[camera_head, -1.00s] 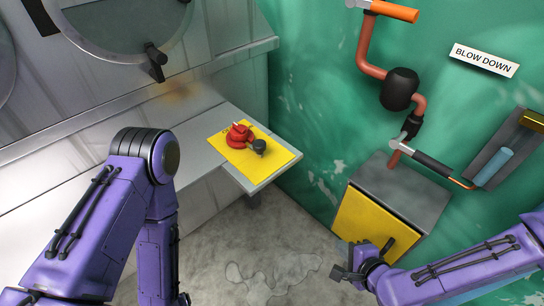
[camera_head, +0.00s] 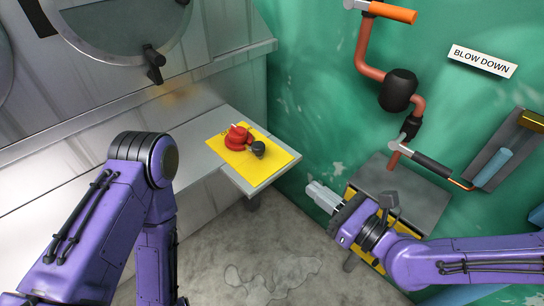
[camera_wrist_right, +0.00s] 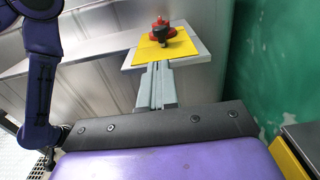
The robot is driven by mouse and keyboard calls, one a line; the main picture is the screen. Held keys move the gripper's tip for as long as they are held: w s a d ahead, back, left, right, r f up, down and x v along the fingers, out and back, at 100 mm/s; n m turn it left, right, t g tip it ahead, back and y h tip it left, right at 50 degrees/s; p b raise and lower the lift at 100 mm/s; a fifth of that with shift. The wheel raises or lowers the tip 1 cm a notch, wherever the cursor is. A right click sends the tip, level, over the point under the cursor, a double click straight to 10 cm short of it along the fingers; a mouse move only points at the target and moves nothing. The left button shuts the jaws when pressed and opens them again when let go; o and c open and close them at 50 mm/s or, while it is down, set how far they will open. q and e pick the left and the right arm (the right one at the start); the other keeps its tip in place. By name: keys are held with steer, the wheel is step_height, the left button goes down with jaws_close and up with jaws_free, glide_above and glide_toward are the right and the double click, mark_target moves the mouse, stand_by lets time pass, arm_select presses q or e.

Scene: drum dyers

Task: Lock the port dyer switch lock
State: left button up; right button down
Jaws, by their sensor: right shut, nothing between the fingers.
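The red switch lock (camera_head: 237,137) with a black knob (camera_head: 257,149) sits on a yellow plate (camera_head: 272,166) at the end of the grey ledge. It also shows in the right wrist view, where the red switch (camera_wrist_right: 160,30) is straight beyond the fingers. My right gripper (camera_head: 318,194) is shut and empty, pointing toward the ledge, apart from the switch and to its lower right. In the right wrist view its fingers (camera_wrist_right: 157,70) lie together below the yellow plate. My left arm comes in from the left; its gripper is out of frame.
A grey box (camera_head: 405,190) with a yellow front is on the green wall behind my right arm. Red pipes (camera_head: 369,60) with an orange-handled valve (camera_head: 394,11) run above it. A round drum door (camera_head: 125,25) is at upper left. The floor below is clear.

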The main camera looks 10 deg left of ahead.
mark_target(263, 150)
steer(key=p+x, duration=0.1)
steer(key=x, duration=1.3)
steer(key=shift+p, duration=0.3)
arm_select(q)
steer(key=shift+r, duration=0.8)
